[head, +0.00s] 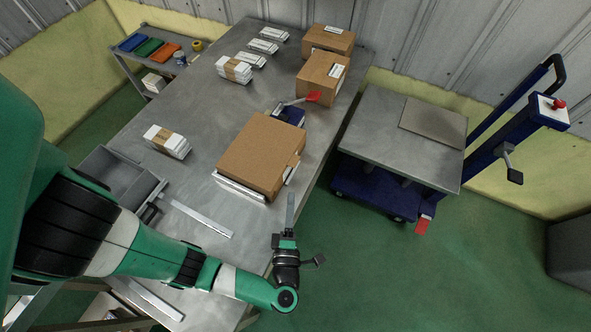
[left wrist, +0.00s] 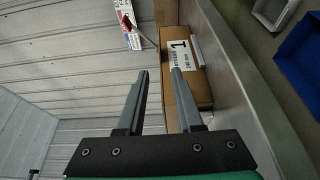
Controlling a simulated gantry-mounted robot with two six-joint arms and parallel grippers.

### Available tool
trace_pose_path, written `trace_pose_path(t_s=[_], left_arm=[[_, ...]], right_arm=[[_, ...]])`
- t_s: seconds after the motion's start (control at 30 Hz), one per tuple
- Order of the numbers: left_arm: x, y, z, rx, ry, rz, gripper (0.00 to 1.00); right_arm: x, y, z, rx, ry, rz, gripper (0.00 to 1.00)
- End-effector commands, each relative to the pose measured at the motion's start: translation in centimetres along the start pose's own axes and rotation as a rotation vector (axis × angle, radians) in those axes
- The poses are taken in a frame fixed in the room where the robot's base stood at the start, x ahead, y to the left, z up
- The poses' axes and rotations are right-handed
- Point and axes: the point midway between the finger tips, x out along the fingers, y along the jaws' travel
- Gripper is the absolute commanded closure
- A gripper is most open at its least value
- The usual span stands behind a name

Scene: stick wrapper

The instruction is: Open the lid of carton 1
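A brown carton (head: 260,150), the largest on the table, stands near the right table edge with its broad top looking closed. In the left wrist view a brown carton (left wrist: 187,97) bears a white label (left wrist: 179,57) with a large "1"; it appears to be this same one. Contact cannot be told. My right gripper is not in view.
Two smaller cartons (head: 323,77) (head: 330,39) and a blue device with a red handle (head: 313,96) stand beyond. White packs (head: 167,141) line the table's left. A metal strip (head: 202,218) lies nearer. A cart (head: 385,135) stands right across open floor.

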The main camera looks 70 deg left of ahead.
Motion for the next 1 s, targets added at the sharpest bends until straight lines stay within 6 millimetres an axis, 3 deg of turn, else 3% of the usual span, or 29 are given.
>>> trace_pose_path(t_s=[0.17,0.6,0.77,1.0], left_arm=[[1.6,0.1,-0.1,-0.001,0.007,0.0,0.65],[10.3,0.0,-0.1,-0.001,0.008,0.0,0.65],[11.5,0.1,-0.1,-0.001,0.004,0.0,0.65],[11.6,0.1,0.0,-0.001,0.001,0.0,0.65]], right_arm=[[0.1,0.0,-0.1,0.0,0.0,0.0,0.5],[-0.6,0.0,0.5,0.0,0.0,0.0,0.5],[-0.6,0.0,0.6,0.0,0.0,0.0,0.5],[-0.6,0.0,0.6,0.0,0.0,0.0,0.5]])
